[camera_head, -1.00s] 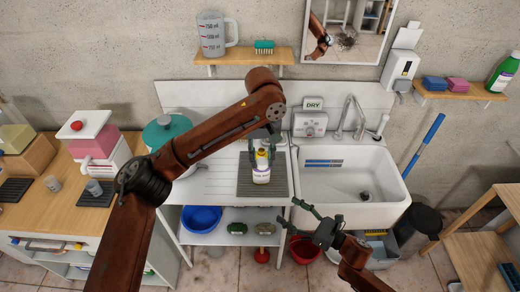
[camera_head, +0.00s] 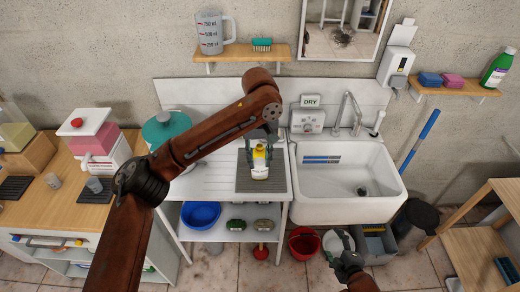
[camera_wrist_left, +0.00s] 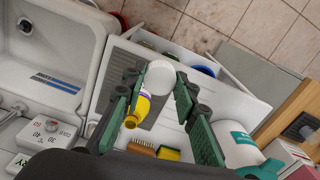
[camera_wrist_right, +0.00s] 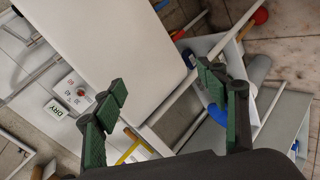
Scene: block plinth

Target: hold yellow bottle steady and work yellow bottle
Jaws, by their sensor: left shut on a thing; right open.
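The yellow bottle (camera_head: 260,173) stands on the dark grey ribbed mat (camera_head: 245,184) on the drainboard, left of the sink. It has a yellow upper part and a pale label. My left gripper (camera_head: 262,143) comes down from above and is shut on the bottle's upper part. In the left wrist view, the yellow bottle (camera_wrist_left: 141,106) shows a purple label band beside the left finger, and a white rounded part lies between the fingertips. The fingers hide part of it. My right gripper (camera_head: 342,250) is open and empty, low in front of the sink and away from the bottle.
The white sink (camera_head: 345,207) is right of the mat. A teal-lidded pot (camera_head: 165,128) stands left, behind my left arm. A blue bowl (camera_head: 201,215) is on the lower shelf. A red bucket (camera_head: 303,246) is on the floor near my right gripper.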

